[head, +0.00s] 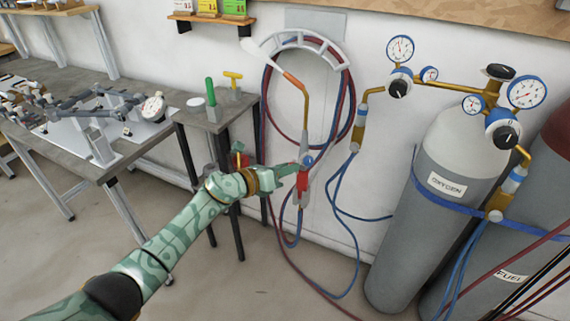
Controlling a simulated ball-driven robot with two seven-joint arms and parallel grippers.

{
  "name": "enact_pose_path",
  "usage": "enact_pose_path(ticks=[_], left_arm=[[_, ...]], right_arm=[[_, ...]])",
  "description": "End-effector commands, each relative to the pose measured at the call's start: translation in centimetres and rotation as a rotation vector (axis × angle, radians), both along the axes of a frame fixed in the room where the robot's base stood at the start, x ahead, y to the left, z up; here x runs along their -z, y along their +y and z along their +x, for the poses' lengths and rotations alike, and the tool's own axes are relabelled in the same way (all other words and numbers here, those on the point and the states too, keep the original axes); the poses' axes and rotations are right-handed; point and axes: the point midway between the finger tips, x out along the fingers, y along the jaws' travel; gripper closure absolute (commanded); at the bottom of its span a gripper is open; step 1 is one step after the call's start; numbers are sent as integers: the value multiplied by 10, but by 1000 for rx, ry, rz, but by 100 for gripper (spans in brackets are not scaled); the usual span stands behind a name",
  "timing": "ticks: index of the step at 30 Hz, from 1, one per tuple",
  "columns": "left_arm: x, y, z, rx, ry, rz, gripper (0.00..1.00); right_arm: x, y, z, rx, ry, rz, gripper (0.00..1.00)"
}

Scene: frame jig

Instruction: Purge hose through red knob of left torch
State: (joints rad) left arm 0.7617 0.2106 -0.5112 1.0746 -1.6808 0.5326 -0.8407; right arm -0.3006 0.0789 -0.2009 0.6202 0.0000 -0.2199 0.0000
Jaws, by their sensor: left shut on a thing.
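The torch (306,118) stands upright in front of the wall, with a bent brass tube on top. A pale, orange-to-white tapering shape (270,62) extends up and left from its tip; I cannot tell whether it is a flame. A blue knob (308,160) sits at the torch's valve body. Red parts (303,184) show beside my fingers. My left gripper (301,172) reaches the valve area from the left and is shut on what looks like the red knob, partly hidden by the fingers. My right gripper is not in view.
Red and blue hoses (350,110) hang coiled on a white wall hanger (296,39). A grey oxygen cylinder (408,235) with gauges (400,48) stands right, strapped beside a fuel cylinder (480,285). A small stand (222,118) and workbench (70,150) are left.

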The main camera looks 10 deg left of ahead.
Motion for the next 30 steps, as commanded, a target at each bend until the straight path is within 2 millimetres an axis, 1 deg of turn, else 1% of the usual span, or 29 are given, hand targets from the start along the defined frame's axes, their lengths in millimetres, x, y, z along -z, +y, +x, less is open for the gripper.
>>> enact_pose_path(ticks=[1,6,22,23,24,25,30], left_arm=[[-4,0,0,0,16,-10,98],[-3,0,1,0,68,-37,98],[-1,0,1,1,93,-50,98],[-1,0,1,2,92,-49,70],[-1,0,1,2,92,-49,59],[-1,0,1,2,92,-49,55],[-1,0,1,2,92,-49,55]], right_arm=[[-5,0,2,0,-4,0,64],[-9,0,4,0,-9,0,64],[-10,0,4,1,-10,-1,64],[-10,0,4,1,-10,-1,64],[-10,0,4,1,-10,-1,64],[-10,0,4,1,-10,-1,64],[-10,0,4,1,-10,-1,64]])
